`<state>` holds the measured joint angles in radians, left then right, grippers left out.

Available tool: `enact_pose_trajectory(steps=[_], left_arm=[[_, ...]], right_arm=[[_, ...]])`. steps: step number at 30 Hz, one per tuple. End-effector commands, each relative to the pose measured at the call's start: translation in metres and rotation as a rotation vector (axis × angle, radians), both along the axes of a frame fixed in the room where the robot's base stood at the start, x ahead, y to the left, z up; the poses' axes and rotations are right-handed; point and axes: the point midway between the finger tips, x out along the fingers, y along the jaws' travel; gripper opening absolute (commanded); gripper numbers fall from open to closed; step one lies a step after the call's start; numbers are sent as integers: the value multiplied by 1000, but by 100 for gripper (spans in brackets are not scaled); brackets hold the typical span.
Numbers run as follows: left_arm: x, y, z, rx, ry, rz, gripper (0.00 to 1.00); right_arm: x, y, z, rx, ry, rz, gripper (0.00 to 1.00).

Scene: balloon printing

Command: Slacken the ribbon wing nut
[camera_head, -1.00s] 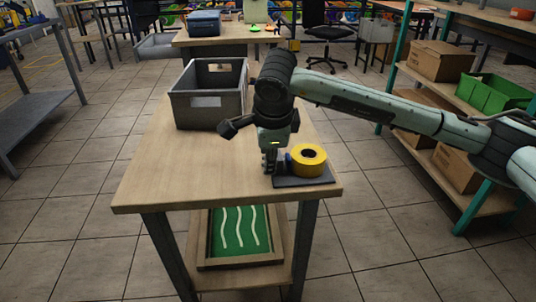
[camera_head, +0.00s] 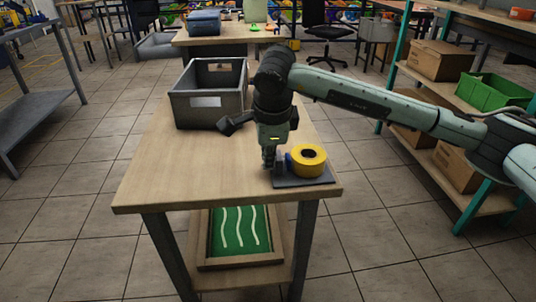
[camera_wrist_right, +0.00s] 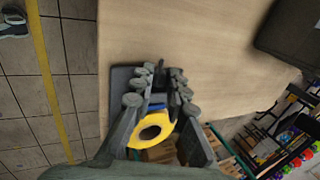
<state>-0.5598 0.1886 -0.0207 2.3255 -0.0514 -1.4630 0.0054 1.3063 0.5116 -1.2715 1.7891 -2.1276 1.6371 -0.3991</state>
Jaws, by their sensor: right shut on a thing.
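The yellow ribbon roll (camera_head: 307,160) sits on a dark base plate (camera_head: 308,183) at the table's front right corner. It also shows in the right wrist view (camera_wrist_right: 150,133). A blue part (camera_wrist_right: 157,98) shows beside the roll, between it and my fingertips. My right gripper (camera_head: 269,165) points down just left of the roll. In the right wrist view its fingers (camera_wrist_right: 161,82) are closed in on the wing nut at the holder's end, which they largely hide. My left gripper is not in view.
A grey open crate (camera_head: 209,117) stands at the back left of the wooden table (camera_head: 160,175). The table's left and middle parts are clear. A green tray with white wavy strips (camera_head: 240,230) lies on the lower shelf. Shelving with boxes stands at the right.

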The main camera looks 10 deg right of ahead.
Motion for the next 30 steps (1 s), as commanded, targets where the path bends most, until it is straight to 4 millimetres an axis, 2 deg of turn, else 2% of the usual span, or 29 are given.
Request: enact_pose_trajectory(steps=[2,5,18,30], left_arm=[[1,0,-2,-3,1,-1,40],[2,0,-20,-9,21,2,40],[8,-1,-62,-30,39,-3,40],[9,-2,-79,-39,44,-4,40]], right_arm=[[2,0,3,0,40,-3,0],[4,0,4,1,104,-3,0],[11,0,5,0,423,-4,0],[14,0,3,-1,561,-1,0]])
